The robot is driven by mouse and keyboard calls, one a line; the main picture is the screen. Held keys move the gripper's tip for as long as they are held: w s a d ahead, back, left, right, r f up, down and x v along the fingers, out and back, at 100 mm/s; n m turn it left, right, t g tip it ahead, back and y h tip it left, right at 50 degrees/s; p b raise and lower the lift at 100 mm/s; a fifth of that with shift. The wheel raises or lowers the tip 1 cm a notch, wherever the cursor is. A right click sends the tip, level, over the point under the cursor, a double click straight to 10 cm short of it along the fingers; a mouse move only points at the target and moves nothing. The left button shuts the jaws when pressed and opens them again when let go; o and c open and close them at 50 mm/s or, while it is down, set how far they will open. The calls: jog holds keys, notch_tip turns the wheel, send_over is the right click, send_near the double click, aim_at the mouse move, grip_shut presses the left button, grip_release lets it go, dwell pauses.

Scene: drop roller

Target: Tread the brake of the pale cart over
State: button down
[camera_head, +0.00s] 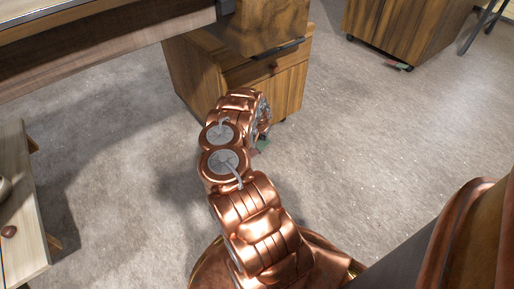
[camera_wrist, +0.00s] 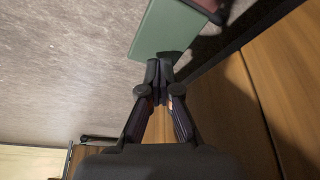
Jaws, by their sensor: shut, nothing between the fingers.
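The pale cart (camera_head: 284,88), a wooden drawer unit on casters, stands at the top centre of the head view, partly behind my arm. Its wood side (camera_wrist: 290,75) fills the right of the wrist view. The brake (camera_head: 262,145) shows as a small green and red piece low by the cart, partly covered by my arm. In the wrist view the brake's green plate (camera_wrist: 165,30) is large, with a dark red part at its upper right. My gripper (camera_wrist: 160,70) is shut and empty, its tips at the plate's near edge; I cannot tell whether they touch it.
A darker wooden cart (camera_head: 405,30) with a similar green and red brake (camera_head: 398,65) stands at the top right. A worktop (camera_head: 100,50) overhangs at the upper left, and a light wooden table (camera_head: 20,200) stands at the left. The grey floor (camera_head: 370,140) between is clear.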

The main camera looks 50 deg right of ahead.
jog(key=shift+f+b, duration=0.95)
jog(key=shift+f, duration=0.55)
dwell(1.3)
jog(key=shift+r, duration=0.15)
jog(key=shift+s+r+p, duration=0.1)
jog(key=shift+r+p, duration=1.2)
jog(key=shift+r, duration=0.15)
jog(key=s+a+r+p, duration=0.1)
jog(key=s+a+p, duration=0.1)
jog(key=s, duration=0.5)
jog(key=s+a+r+p, duration=0.1)
jog(key=s+a+p, duration=0.1)
jog(key=s+p, duration=0.3)
jog(key=shift+s, duration=1.15)
